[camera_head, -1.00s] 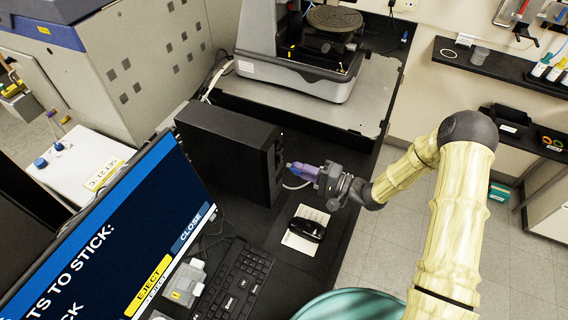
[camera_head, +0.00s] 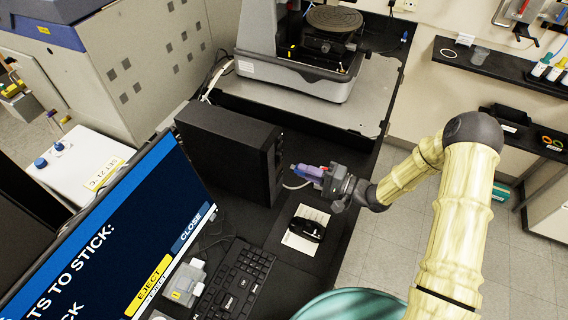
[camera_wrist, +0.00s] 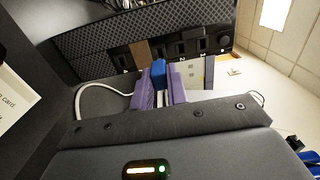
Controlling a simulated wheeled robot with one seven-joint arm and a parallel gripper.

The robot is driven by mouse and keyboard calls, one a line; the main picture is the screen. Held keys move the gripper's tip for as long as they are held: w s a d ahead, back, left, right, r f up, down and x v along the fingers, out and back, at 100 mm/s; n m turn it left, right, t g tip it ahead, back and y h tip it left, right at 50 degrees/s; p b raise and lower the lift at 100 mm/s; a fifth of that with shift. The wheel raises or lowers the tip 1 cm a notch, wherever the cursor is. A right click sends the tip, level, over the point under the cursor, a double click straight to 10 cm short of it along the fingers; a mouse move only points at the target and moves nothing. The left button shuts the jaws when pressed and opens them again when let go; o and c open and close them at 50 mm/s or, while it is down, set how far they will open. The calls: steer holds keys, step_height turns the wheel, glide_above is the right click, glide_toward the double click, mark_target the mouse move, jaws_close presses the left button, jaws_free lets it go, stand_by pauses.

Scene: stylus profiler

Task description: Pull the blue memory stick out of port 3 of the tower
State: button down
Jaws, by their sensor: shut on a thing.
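The black tower (camera_head: 225,150) stands on the desk, its port face turned toward my gripper (camera_head: 300,170). In the wrist view, the purple fingers of my gripper (camera_wrist: 159,88) are shut on the blue memory stick (camera_wrist: 158,72), one finger on each side. The stick points at the row of ports (camera_wrist: 185,47). In the head view a small gap shows between the fingertips and the tower face. The stick's connector end is too small to make out, so I cannot tell whether it still touches the port.
A white cable (camera_wrist: 92,90) curves beside the gripper on the left in the wrist view. A black mouse (camera_head: 308,228) lies on a white card below the gripper. A keyboard (camera_head: 238,285) and the monitor (camera_head: 110,240) are at the lower left. A profiler (camera_head: 300,70) stands behind.

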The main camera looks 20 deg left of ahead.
steer(key=shift+d, duration=0.1)
steer(key=d+r+p, duration=0.1)
steer(key=d+r, duration=0.1)
steer(key=d, duration=0.1)
steer(key=d+r+p, duration=0.1)
steer(key=shift+s+d+p, duration=0.25)
steer(key=shift+d+p, duration=0.05)
steer(key=shift+d, duration=0.1)
steer(key=shift+w, duration=0.1)
stand_by(0.6)
